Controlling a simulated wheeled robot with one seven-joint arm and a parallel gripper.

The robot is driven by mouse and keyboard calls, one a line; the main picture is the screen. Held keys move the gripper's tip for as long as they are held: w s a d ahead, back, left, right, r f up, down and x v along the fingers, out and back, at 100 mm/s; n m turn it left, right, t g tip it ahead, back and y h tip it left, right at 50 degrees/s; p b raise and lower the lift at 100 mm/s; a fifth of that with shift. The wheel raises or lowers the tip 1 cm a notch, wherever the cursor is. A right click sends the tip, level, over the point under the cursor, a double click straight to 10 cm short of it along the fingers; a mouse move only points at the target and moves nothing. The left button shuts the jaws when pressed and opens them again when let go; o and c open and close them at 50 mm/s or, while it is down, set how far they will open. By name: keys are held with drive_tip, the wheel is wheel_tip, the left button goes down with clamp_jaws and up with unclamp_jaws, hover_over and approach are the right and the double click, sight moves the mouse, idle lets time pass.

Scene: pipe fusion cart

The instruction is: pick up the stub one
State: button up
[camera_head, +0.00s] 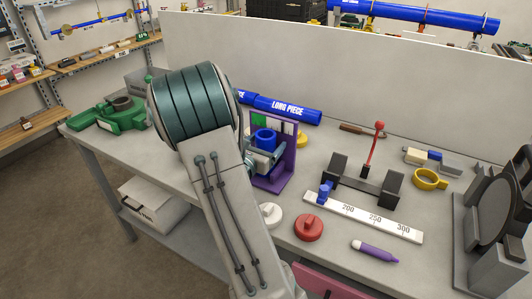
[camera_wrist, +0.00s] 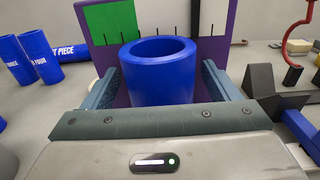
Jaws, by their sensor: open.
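A short blue pipe stub (camera_head: 264,137) stands upright in front of a purple stand (camera_head: 284,172) with a green and white marked panel. No label on this stub shows, so I cannot tell its number. In the wrist view the stub (camera_wrist: 158,75) is between the two blue-grey fingers of my gripper (camera_wrist: 160,88). The fingers are open, one on each side of it, and a gap shows at the right. My gripper is partly hidden behind my arm in the head view. The stub's lower part is hidden by my gripper in the wrist view.
Blue pipes, one marked LONG PIECE (camera_head: 287,108), lie behind at the left. A white ruler (camera_head: 363,216), black block fixture with red lever (camera_head: 373,150), red cap (camera_head: 308,228) and purple marker (camera_head: 375,251) are at the right. A pale wall (camera_head: 330,70) backs the table.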

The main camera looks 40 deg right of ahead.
drive_tip(key=c, duration=1.3)
drive_tip(key=shift+r, duration=0.1)
